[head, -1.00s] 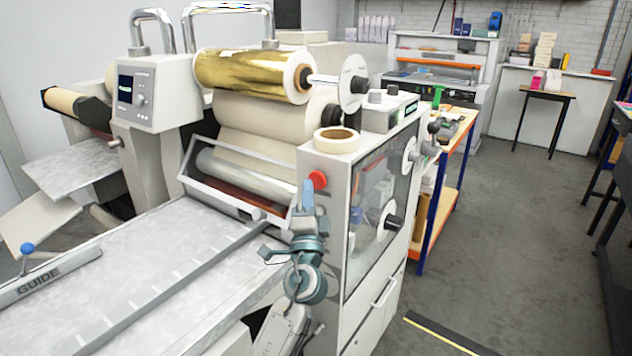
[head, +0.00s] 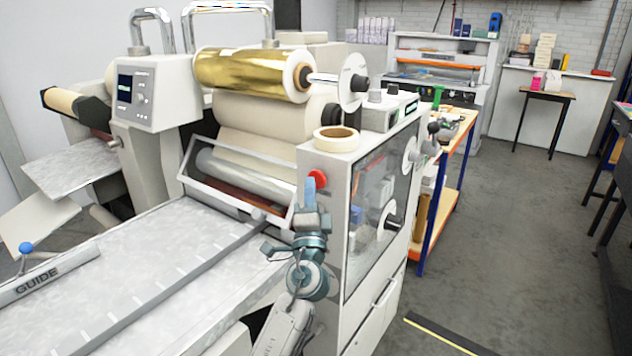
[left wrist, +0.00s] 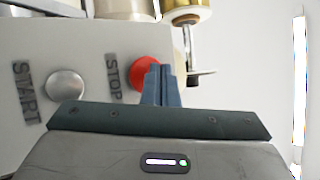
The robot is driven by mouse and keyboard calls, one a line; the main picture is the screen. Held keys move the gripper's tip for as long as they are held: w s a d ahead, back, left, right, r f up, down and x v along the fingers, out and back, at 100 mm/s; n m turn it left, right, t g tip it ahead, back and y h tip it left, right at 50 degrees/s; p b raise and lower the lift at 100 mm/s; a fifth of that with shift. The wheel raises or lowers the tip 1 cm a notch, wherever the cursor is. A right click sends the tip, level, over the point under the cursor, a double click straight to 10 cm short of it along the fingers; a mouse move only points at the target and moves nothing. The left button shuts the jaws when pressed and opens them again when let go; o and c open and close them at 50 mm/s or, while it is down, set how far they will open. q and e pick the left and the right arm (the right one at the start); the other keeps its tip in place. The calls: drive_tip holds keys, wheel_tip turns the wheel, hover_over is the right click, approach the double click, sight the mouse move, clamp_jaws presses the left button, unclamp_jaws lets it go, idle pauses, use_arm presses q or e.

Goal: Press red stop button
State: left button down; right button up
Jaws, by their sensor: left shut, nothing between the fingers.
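The red stop button (head: 318,178) is on the front panel of the laminating machine, below a roll of tape. It also shows in the left wrist view (left wrist: 143,72), beside the printed word STOP. My left gripper (head: 310,182) is shut and empty, its blue fingertips pointing up at the button. In the left wrist view the fingertips (left wrist: 160,70) overlap the button's right part and hide some of it. I cannot tell whether they touch it. My right gripper is not in view.
A silver START button (left wrist: 66,84) sits left of the stop button in the left wrist view. The machine's flat feed table (head: 150,275) lies left of my arm. A tape roll (head: 336,139) rests on the cabinet top. Grey floor (head: 500,230) is open at right.

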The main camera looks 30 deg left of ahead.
use_arm(q)
drive_tip(key=shift+w+b, duration=0.3)
drive_tip(key=shift+w, duration=0.05)
idle(0.6)
drive_tip(key=shift+s, duration=0.8)
drive_tip(key=shift+s, duration=0.1)
drive_tip(key=shift+s+a, duration=0.2)
drive_tip(key=shift+s, duration=2.2)
